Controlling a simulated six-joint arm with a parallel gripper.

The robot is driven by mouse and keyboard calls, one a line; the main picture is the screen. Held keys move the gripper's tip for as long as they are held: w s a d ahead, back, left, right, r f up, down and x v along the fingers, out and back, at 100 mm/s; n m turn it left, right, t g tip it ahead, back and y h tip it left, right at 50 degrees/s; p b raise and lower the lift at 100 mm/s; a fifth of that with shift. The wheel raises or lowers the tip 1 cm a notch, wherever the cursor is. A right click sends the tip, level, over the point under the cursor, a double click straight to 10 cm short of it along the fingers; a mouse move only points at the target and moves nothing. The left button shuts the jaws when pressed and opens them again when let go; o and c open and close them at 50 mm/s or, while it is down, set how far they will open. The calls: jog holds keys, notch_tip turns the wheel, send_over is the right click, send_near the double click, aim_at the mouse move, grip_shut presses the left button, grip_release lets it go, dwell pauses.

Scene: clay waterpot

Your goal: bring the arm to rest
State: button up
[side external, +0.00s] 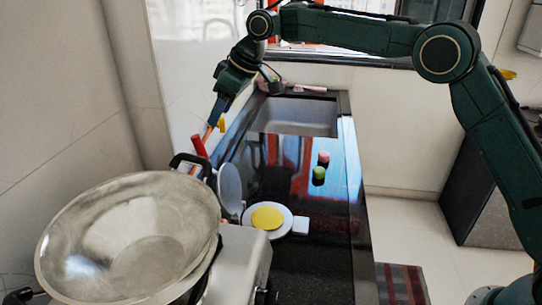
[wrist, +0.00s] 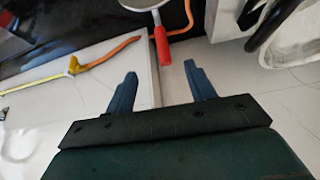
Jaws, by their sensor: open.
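My dark green arm reaches in from the right in the side external view and bends down at the left. My gripper (side external: 213,122) hangs near the left wall, above the far left edge of the counter. In the wrist view my gripper (wrist: 160,74) shows two blue fingers set wide apart, with nothing between them. The gripper is open and empty. A red handle (side external: 198,146) stands just below it in the side external view. It also shows beyond the fingers in the wrist view (wrist: 162,47). I cannot tell the exact gap between them.
A large metal bowl (side external: 130,235) sits at the front left. A yellow disc (side external: 267,217) lies on a white plate on the black counter (side external: 325,200). Green (side external: 319,173) and pink (side external: 324,157) pieces lie beyond, before the sink (side external: 300,117). An orange hose (wrist: 110,52) runs near the wall.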

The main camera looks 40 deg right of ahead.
jog(key=s+d+r+m+h, duration=0.1)
jog(key=s+d+r, duration=0.25)
jog(key=s, duration=0.35)
jog(key=s+d+r+m, duration=0.2)
jog(key=s+d+r, duration=0.1)
jog(key=s+d, duration=0.25)
jog(key=s+d+r+m+h, duration=0.1)
jog(key=s+d+r, duration=0.2)
jog(key=s, duration=0.4)
jog(key=s+d+f+m+h, duration=0.1)
jog(key=s+d+f, duration=0.3)
jog(key=s, duration=0.8)
jog(key=s+d+f+m+t, duration=0.1)
jog(key=s+d+f+m, duration=0.2)
jog(key=s, duration=1)
notch_tip(320, 180, down, 2)
jog(key=shift+d+f+h, duration=0.25)
jog(key=shift+d+h, duration=0.15)
jog(key=shift+d, duration=0.7)
